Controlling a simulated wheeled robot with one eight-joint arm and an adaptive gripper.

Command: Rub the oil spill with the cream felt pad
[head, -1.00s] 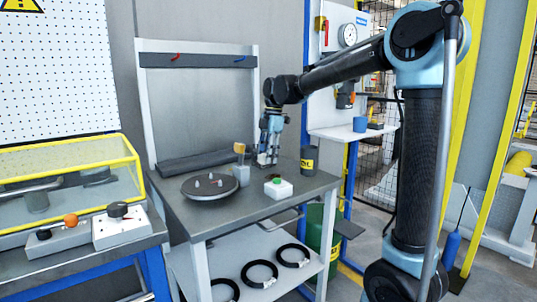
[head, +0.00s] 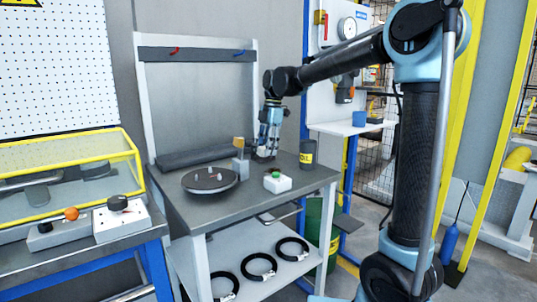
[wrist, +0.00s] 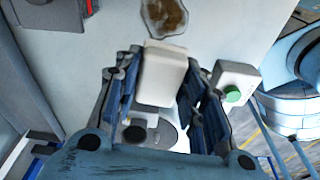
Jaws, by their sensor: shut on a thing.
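My gripper (wrist: 160,85) is shut on the cream felt pad (wrist: 163,72), a pale block standing out between its fingers in the wrist view. The oil spill (wrist: 165,16) is a brown, irregular patch with a pale rim at the top of the wrist view, just beyond the pad's far end. The pad and the spill look apart in the picture; the height gap is hard to judge. In the head view my gripper (head: 267,150) points down over the back right of the workbench (head: 225,218). The pad and spill are not clear there.
A white box with a green button (head: 277,182) stands in front of my gripper. A black oil can (head: 307,155) stands to its right. A grey holder (head: 241,168) and a round turntable (head: 209,182) are to its left. Several black coils (head: 258,268) lie on the lower shelf.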

